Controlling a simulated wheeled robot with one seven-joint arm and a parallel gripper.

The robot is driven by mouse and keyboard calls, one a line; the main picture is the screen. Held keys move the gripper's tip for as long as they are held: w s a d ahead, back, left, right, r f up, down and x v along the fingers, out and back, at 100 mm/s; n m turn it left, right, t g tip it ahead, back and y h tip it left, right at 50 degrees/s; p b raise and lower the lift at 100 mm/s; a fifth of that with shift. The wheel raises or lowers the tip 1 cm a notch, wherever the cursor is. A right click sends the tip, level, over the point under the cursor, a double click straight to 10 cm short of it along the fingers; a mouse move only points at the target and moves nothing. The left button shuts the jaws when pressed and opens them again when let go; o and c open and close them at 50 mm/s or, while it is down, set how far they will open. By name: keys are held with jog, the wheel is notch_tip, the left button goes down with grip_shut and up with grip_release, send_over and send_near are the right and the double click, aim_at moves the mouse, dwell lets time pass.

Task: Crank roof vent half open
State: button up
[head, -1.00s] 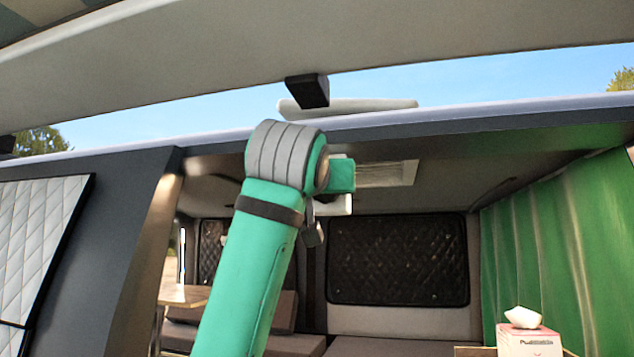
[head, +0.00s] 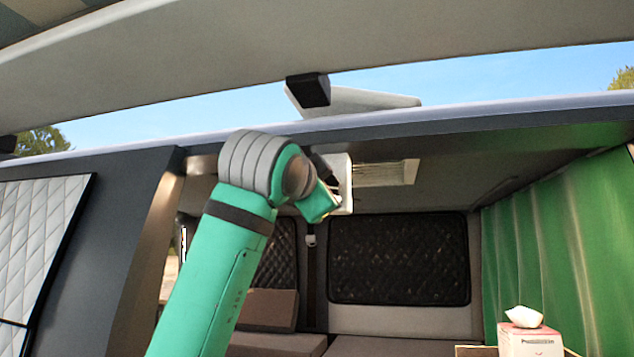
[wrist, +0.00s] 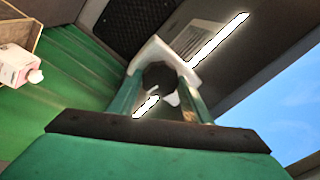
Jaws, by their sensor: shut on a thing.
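The roof vent lid (head: 365,101) is a pale panel above the van's roof edge. It is tilted up, with a gap under its left part. A pale framed panel (head: 388,173) is in the ceiling; it also shows in the wrist view (wrist: 198,38). My gripper (wrist: 160,95) is up at the ceiling, its two green fingers shut on a dark knob (wrist: 158,76). My arm hides most of the grip in the head view.
A green curtain (head: 565,240) hangs at the right. A tissue box (head: 528,338) stands below it. The raised tailgate (head: 180,65) spans overhead with a black block (head: 308,90) under it. A dark quilted panel (head: 398,260) is on the back wall.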

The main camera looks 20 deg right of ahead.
jog(key=shift+w+a+r+m+g+h, duration=0.1)
jog(key=shift+a+r+m+g+h, duration=0.05)
jog(key=shift+m, duration=1.15)
jog(key=shift+s+a+r+m+g+h, duration=0.1)
jog(key=shift+m, duration=1.2)
jog(key=shift+w+a+r+m+g+h, duration=0.1)
jog(key=shift+a+r+m+g+h, duration=0.05)
jog(key=shift+m, duration=1.15)
jog(key=o, duration=1.1)
jog(key=shift+c, duration=0.2)
jog(key=v, duration=1.1)
